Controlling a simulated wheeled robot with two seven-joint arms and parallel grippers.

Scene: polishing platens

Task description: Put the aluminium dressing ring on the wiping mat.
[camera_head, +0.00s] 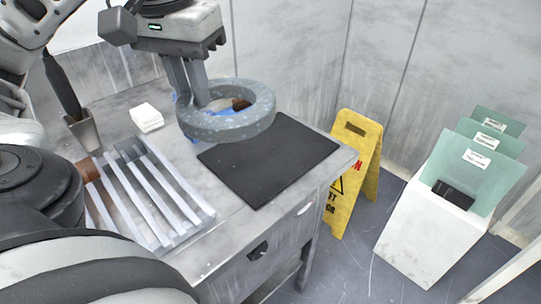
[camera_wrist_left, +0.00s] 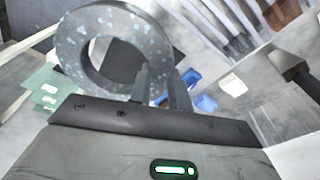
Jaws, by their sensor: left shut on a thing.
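The aluminium dressing ring (camera_head: 240,122) is a thick grey speckled ring in the head view. My left gripper (camera_head: 200,104) is shut on its left side wall and holds it up, apparently above the table and over the far left part of the mat. The wiping mat (camera_head: 268,165) is a flat dark rectangle on the table, and its far left part is hidden by the ring. In the left wrist view the ring (camera_wrist_left: 78,62) hangs from the fingers (camera_wrist_left: 160,90), with dark mat showing through and beside it. My right gripper is not in view.
A slatted metal rack (camera_head: 165,185) stands left of the mat on the grey table (camera_head: 225,235). A yellow floor sign (camera_head: 352,175) and a white bin with green sheets (camera_head: 425,235) stand to the right.

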